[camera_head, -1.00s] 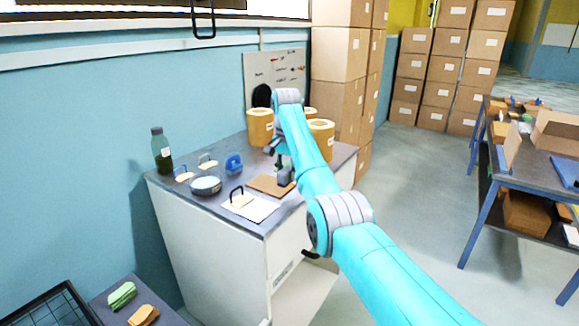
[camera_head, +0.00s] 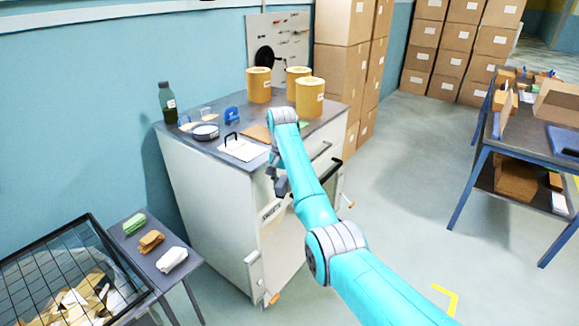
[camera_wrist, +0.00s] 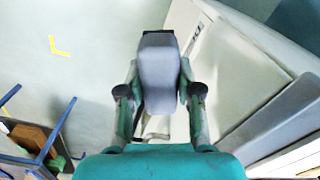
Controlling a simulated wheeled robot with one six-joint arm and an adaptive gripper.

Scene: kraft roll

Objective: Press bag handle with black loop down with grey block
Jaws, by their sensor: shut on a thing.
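The bag handle with the black loop (camera_head: 231,141) lies on a white sheet (camera_head: 243,151) near the front edge of the cabinet top. Its loop stands up above a pale patch. My gripper (camera_head: 277,172) is in front of the cabinet, apart from the handle and to its lower right. It is shut on the grey block (camera_wrist: 159,75); in the wrist view the block sits between both fingers, with floor and the cabinet front behind it. In the head view the block (camera_head: 281,187) shows small below the wrist, partly hidden by my arm.
The cabinet top (camera_head: 180,135) also bears a round dish (camera_head: 205,131), a blue item (camera_head: 232,115), a green bottle (camera_head: 168,102), other handles, a brown board (camera_head: 256,132) and kraft rolls (camera_head: 309,97). A small side table (camera_head: 150,262) and a wire bin stand lower left.

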